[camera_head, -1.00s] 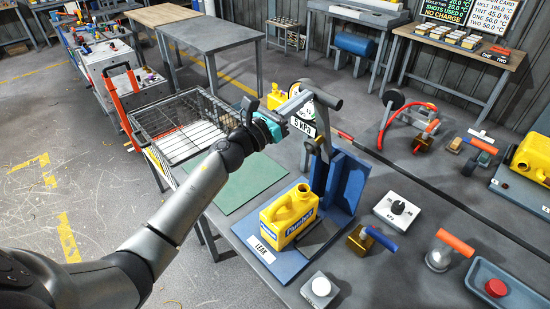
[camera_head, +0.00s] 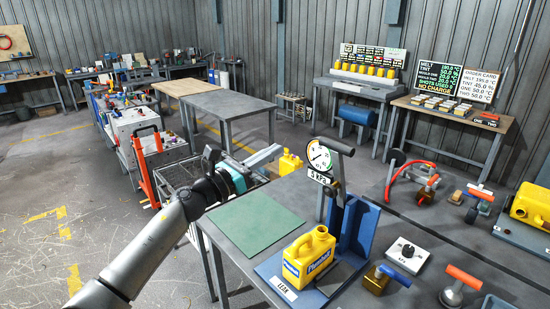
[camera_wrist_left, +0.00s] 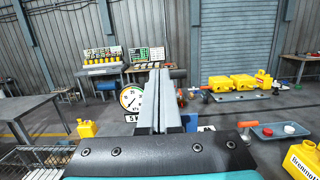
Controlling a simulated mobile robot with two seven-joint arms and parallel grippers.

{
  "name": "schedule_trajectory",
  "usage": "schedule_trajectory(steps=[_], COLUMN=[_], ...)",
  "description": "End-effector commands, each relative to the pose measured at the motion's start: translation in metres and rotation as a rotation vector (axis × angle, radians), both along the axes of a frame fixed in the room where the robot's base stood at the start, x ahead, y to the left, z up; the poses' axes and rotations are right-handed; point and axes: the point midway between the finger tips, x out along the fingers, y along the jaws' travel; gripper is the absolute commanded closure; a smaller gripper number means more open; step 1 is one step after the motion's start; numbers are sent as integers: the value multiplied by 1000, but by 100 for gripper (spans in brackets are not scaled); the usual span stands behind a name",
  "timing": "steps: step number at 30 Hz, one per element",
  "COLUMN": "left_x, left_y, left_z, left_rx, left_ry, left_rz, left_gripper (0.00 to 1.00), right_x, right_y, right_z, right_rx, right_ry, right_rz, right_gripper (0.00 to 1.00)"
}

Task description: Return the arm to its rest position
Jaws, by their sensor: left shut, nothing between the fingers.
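My left gripper (camera_head: 262,157) is shut and empty. A yellow jerry can (camera_head: 309,257) stands upright on the blue leak-test stand (camera_head: 357,228), apart from my gripper. My right gripper does not show.
A green mat (camera_head: 253,223) lies bare on the near table, left of the jerry can. A white dial box (camera_head: 407,255) and several handled tools stand to the right. A grey table (camera_head: 222,105) and an orange-handled cart (camera_head: 140,165) stand beyond. Another yellow can (camera_head: 290,162) is behind my gripper.

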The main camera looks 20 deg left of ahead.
Motion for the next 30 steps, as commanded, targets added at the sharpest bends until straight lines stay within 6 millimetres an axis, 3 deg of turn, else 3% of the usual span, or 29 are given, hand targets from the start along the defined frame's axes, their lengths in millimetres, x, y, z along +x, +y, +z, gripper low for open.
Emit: schedule_trajectory(steps=[16, 19, 23, 30], left_x=[0, 1, 2, -19], left_y=[1, 3, 11, 31], left_z=[0, -14, -74, -255], left_rx=[-2, -42, -226, -787], left_ry=[2, 31, 155, 501], left_rz=[1, 4, 32, 179], left_gripper=[100, 100, 100, 100], right_x=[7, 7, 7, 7], right_y=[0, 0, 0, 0], right_z=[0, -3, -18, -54], right_rx=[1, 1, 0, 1], right_ry=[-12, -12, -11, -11], right_rz=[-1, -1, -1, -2], right_gripper=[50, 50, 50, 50])
